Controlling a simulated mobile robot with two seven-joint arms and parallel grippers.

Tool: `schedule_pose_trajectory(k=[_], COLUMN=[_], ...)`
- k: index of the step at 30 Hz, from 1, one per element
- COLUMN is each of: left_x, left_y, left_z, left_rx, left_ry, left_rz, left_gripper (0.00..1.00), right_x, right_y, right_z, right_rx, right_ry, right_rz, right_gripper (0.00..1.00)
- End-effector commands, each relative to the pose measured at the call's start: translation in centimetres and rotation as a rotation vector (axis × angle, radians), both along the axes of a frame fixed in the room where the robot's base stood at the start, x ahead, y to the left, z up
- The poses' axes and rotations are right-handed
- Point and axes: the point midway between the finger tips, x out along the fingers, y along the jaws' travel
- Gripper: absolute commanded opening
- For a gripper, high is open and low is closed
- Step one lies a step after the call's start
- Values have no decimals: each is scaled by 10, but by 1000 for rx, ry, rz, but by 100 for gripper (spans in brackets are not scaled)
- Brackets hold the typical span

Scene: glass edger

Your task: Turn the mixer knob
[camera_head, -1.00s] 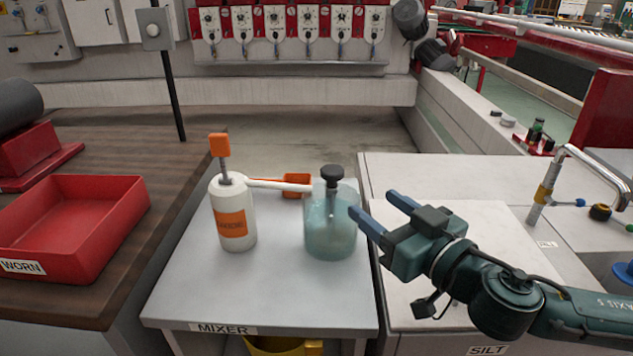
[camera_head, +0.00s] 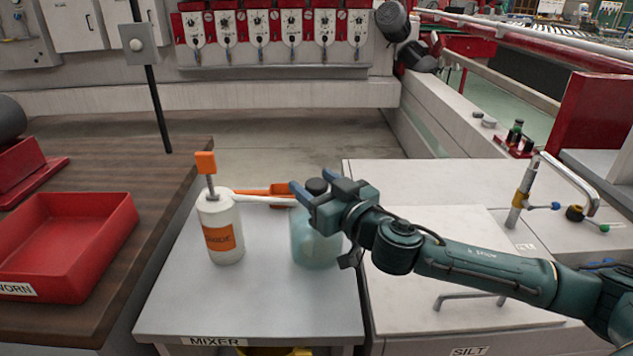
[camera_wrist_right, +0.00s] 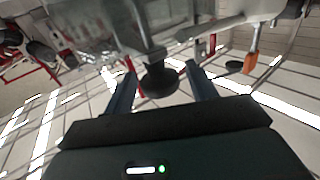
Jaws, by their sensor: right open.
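The mixer knob (camera_head: 317,186) is a black round cap on top of a pale teal see-through vessel (camera_head: 312,243) on the table marked MIXER. My right gripper (camera_head: 312,190) is open at knob height, its blue fingers pointing left and partly hiding the vessel's top. In the right wrist view the black knob (camera_wrist_right: 159,79) on its stem sits between the two open fingers (camera_wrist_right: 160,88), with a gap seen on each side. I cannot tell whether either finger touches it. My left gripper is not in view.
A white bottle (camera_head: 219,228) with an orange label and orange top stands left of the vessel. An orange-handled tool (camera_head: 266,191) lies behind. A red tray (camera_head: 65,262) marked WORN is at left. A sink tap (camera_head: 522,185) stands at right.

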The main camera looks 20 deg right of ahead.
Motion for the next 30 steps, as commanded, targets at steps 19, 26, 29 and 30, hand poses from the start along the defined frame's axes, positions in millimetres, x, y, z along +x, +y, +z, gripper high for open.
schedule_pose_trajectory(k=[19, 26, 29, 30], left_x=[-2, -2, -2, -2], left_y=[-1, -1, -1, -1], left_z=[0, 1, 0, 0], left_rx=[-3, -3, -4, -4], left_ry=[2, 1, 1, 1], left_rz=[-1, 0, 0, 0], left_gripper=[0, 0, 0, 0], right_x=[1, 1, 1, 1], right_y=[0, 0, 0, 0], right_z=[0, 0, -1, -1], right_rx=[0, 1, 2, 2], right_ry=[0, 0, 1, 1], right_rz=[0, -2, -13, -22], right_gripper=[25, 15, 15, 15])
